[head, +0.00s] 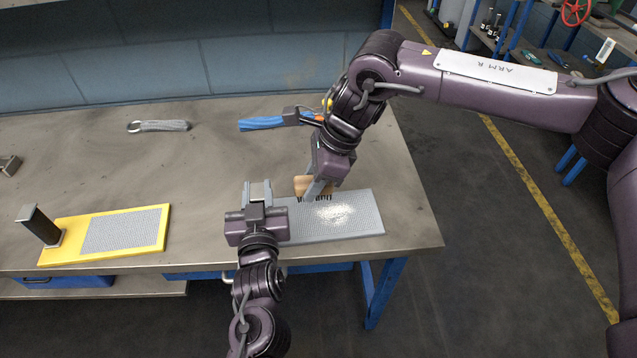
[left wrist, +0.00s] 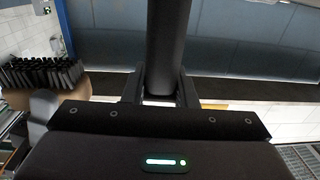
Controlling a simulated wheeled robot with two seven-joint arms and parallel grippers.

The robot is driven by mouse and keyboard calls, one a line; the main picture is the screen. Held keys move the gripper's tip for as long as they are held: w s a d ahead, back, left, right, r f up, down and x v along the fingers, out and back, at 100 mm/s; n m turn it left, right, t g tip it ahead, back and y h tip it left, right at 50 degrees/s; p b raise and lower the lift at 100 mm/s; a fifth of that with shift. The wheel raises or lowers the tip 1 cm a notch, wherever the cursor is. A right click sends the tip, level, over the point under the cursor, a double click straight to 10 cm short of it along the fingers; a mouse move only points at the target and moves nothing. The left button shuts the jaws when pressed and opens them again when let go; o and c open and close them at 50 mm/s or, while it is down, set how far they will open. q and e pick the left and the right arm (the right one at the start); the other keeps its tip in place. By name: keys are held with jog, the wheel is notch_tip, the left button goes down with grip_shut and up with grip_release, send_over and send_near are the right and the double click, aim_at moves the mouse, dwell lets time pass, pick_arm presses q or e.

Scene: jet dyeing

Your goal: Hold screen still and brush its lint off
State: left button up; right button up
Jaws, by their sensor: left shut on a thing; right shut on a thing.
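The grey mesh screen (head: 368,222) lies flat near the front right of the bench. A pale, speckled lint patch (head: 335,215) is on its middle. My left gripper (head: 258,188) is at the screen's left end, shut on its upright handle, which shows as a dark post (left wrist: 168,45) between the fingers in the left wrist view. My right gripper (head: 322,186) is shut on a brush (head: 302,184) with a tan body and black bristles. The bristles are at the screen, just left of and behind the lint; contact is unclear. The brush also shows in the left wrist view (left wrist: 45,75).
A yellow-framed screen (head: 50,256) with a dark upright handle (head: 38,226) lies at the left. A grey strap with a ring (head: 160,126) and a blue tool (head: 262,123) lie farther back. The bench is clear between the two screens.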

jog(key=shift+f, duration=3.75)
jog(key=shift+d+f, duration=0.35)
jog(key=shift+d, duration=0.3)
jog(key=shift+c, duration=0.4)
jog(key=shift+w+d+r, duration=0.1)
jog(key=shift+w+d, duration=0.05)
jog(key=shift+d, duration=2.2)
jog(key=shift+w+d, duration=0.15)
jog(key=shift+d, duration=2.2)
jog(key=shift+s+a, duration=0.2)
jog(key=shift+a, duration=2.55)
jog(key=shift+s+a, duration=0.15)
jog(key=shift+a, duration=2.55)
jog(key=shift+w+d, duration=0.45)
jog(key=shift+w, duration=0.1)
jog(key=shift+w+d, duration=0.2)
jog(key=shift+d, duration=4.75)
jog(key=shift+s+a, duration=0.15)
jog(key=shift+a, duration=2.45)
jog(key=shift+s+a, duration=0.15)
jog(key=shift+a, duration=2.65)
jog(key=shift+r, duration=4.05)
pick_arm(q)
jog(key=o, duration=1.1)
